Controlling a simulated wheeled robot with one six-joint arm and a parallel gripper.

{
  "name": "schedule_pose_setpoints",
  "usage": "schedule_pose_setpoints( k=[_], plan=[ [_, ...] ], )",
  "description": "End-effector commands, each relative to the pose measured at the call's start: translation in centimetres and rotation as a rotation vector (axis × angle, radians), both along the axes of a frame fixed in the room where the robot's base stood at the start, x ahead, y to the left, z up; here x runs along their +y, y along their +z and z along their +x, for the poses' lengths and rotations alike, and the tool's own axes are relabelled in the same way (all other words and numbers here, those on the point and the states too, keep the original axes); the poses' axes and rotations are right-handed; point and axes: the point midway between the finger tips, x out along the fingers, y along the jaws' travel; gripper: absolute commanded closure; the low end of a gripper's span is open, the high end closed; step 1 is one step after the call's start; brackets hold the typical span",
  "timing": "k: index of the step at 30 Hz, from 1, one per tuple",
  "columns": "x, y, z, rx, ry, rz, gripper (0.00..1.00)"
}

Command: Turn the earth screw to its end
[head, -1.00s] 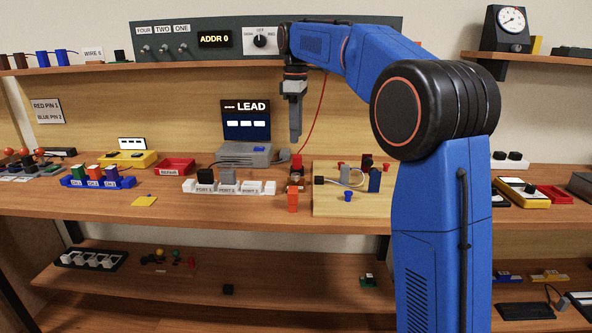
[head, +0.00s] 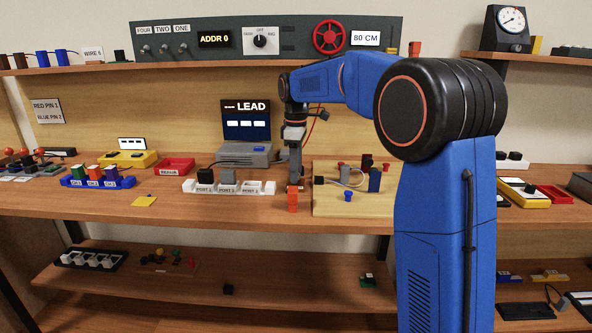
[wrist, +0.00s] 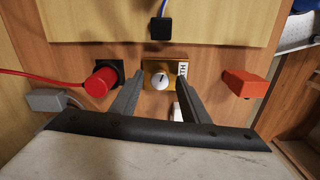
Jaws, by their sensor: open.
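In the wrist view the earth screw (wrist: 158,76) is a round silver head with a dark slot, on a small brass-coloured plate. A partly hidden label ending in "TH" (wrist: 183,73) stands at its right. My gripper (wrist: 158,88) is open, with one finger on each side of the screw head and a gap to it. I cannot tell how far the tips are above the plate. In the head view my gripper (head: 296,184) points down at the bench, behind the orange block, and the screw is hidden there.
A red plug (wrist: 100,82) with a red cable is close left of the fingers, and a grey connector (wrist: 47,100) lies beyond it. An orange block (wrist: 244,83) is at the right.

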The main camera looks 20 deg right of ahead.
Motion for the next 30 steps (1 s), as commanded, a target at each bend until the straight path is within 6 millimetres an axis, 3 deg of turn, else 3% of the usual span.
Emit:
schedule_pose_setpoints(
  k=[6,11,20,30],
  plan=[
    [0.01,0.00,0.00,0.000,0.000,0.000,0.61],
    [0.00,0.01,0.01,0.000,0.000,0.000,0.99],
    [0.00,0.03,0.01,0.000,-0.020,0.000,1.00],
    [0.00,0.02,0.01,0.000,-0.209,0.000,1.00]
  ],
)
